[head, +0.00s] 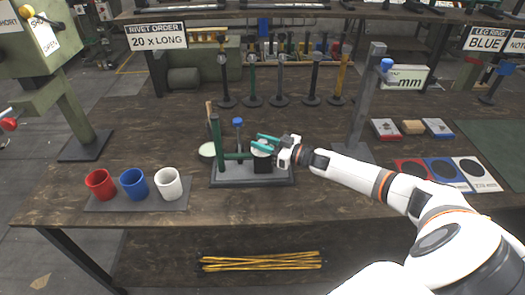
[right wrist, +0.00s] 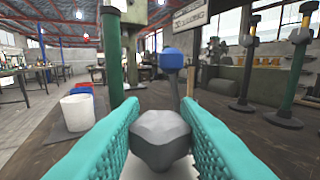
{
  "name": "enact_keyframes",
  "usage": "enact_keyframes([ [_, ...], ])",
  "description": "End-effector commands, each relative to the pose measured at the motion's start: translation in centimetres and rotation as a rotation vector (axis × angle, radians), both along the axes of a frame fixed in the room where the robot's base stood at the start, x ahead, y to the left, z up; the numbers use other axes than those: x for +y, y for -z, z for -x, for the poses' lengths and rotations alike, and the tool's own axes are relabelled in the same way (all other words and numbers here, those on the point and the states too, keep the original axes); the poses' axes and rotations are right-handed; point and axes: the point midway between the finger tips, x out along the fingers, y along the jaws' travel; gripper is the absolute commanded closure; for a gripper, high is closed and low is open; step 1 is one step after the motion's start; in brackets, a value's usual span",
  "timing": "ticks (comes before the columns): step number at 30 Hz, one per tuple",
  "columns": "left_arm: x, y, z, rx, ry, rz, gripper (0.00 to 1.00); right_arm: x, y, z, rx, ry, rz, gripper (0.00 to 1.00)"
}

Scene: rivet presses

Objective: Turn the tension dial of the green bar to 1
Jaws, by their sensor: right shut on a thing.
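The green bar (head: 216,130) stands upright on a dark base plate (head: 225,182) in the middle of the bench, with a green crosspiece low down. It also shows behind the fingers in the right wrist view (right wrist: 111,65). My right gripper (head: 264,146) reaches in from the right to the right end of this fixture. In the right wrist view its teal fingers are shut on a grey faceted knob (right wrist: 160,138), which looks like the tension dial. I cannot read any numbers on it. My left gripper is not in view.
A blue-topped post (head: 238,123) stands just behind the green bar. Red (head: 100,184), blue (head: 133,184) and white (head: 168,183) cups stand at the left. Several posts stand in a row behind. A tall grey stand (head: 366,95) is at the right. The front bench edge is clear.

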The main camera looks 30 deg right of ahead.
Motion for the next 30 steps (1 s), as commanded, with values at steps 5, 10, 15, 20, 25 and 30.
enact_keyframes([
  [5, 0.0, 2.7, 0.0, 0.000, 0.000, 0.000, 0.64, -0.1, 0.4, -0.1, -0.004, -0.118, 0.003, 0.93],
  [10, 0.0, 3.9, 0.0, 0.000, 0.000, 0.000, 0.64, 0.0, 0.2, -0.1, -0.003, -0.198, 0.000, 0.93],
  [15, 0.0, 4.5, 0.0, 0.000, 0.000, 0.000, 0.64, 0.0, 0.1, 0.0, -0.002, -0.243, -0.001, 0.93],
  [20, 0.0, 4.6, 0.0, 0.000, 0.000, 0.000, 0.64, 0.1, 0.0, 0.0, -0.001, -0.259, -0.002, 0.93],
  [25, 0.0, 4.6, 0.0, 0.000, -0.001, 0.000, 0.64, 0.1, -0.1, 0.0, -0.001, -0.261, -0.002, 0.93],
  [30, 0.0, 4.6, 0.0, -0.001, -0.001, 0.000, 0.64, 0.1, -0.1, 0.0, -0.002, -0.260, -0.003, 0.93],
])
